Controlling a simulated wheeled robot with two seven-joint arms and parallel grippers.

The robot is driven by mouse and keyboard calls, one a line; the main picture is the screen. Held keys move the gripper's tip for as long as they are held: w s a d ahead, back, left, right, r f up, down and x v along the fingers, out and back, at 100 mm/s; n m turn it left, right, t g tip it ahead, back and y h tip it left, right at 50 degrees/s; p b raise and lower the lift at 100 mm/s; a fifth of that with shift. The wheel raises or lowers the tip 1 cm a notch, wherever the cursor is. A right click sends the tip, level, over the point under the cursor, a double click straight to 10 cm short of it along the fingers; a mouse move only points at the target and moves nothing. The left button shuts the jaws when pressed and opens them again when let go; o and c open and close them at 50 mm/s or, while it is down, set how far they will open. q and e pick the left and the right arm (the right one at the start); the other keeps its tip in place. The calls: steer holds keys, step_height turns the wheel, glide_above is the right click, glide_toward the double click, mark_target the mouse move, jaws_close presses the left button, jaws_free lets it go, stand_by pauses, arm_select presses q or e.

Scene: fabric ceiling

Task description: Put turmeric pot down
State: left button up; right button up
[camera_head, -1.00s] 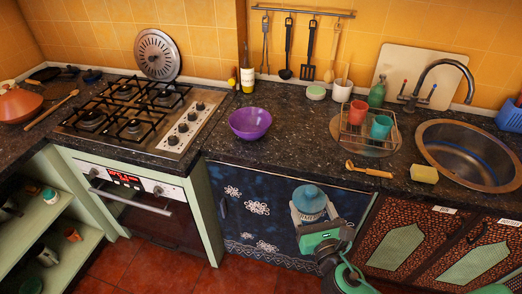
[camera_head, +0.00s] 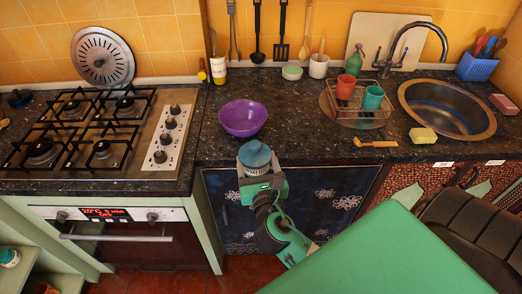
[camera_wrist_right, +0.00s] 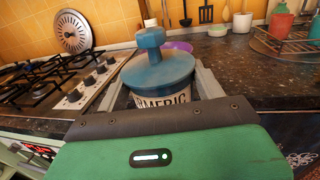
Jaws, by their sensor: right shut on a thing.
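In the head view the pot overlaps the front edge of the dark speckled counter (camera_head: 300,135), just below the purple bowl (camera_head: 242,118). I cannot tell whether its base touches anything; the base is hidden by the gripper. My left gripper is out of view.
The gas stove (camera_head: 85,135) is to the left. The dish rack (camera_head: 345,112) with two cups, a wooden brush (camera_head: 375,143), a yellow sponge (camera_head: 423,136) and the sink (camera_head: 447,108) are to the right. Counter between bowl and rack is clear.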

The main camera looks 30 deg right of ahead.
mark_target(267, 165)
steer(key=d, duration=0.1)
steer(key=m+g+h, duration=0.1)
steer(key=d+m+h, duration=0.1)
steer(key=shift+s+d+f+g, duration=0.25)
steer(key=shift+d+f+g, duration=0.05)
steer(key=shift+d+h, duration=0.15)
steer(key=shift+h, duration=0.15)
steer(key=w+d+f, duration=0.2)
steer(key=w, duration=0.2)
steer(key=w+d+f, duration=0.3)
steer(key=w, duration=0.1)
steer(key=w+d+f, duration=0.2)
steer(key=w+f, duration=0.1)
steer(key=w, duration=0.1)
steer(key=shift+d+f, duration=0.1)
steer(key=shift+d, duration=0.05)
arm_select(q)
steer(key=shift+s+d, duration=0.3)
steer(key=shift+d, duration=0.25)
